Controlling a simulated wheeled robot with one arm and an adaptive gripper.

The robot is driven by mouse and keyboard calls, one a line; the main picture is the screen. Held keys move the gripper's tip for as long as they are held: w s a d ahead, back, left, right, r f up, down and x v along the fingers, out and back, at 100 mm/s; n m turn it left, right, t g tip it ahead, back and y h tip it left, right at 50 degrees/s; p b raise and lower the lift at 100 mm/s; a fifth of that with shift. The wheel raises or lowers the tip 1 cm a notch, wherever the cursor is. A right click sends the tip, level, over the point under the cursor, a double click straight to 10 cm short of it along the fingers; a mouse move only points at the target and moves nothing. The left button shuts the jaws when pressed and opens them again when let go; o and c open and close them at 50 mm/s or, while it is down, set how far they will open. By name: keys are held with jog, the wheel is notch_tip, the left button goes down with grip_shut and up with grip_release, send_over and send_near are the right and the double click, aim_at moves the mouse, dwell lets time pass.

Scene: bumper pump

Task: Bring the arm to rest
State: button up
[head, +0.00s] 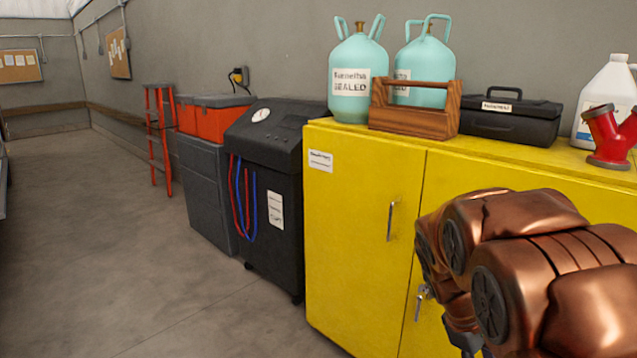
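My copper-coloured arm is folded at the lower right of the head view, in front of the yellow cabinet (362,235). My gripper (470,345) shows only as a small dark part below the arm at the bottom edge. Its fingertips are cut off or hidden, so I cannot tell whether it is open or shut, or whether it holds anything. The arm hides much of the cabinet's right door.
On the cabinet stand two teal tanks (345,60), a wooden tote (412,122), a black case (510,120), a white jug (600,90) and a red pipe fitting (610,135). A black machine (275,150) and red ladder (160,130) stand left. Floor at left is clear.

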jog(key=s+a+m+g+y, duration=0.1)
jog(key=s+a+m+y, duration=0.15)
jog(key=s+a, duration=0.65)
jog(key=s+a+m+g+y, duration=0.15)
jog(key=s+m, duration=0.25)
jog(key=s, duration=1.1)
notch_tip(320, 180, up, 14)
jog(key=a+t+p, duration=0.1)
jog(key=p, duration=1.2)
jog(key=shift+w+t+y+p, duration=0.25)
jog(key=shift+t+y+p, duration=0.05)
jog(key=shift+t+p, duration=0.05)
jog(key=shift+m, duration=0.25)
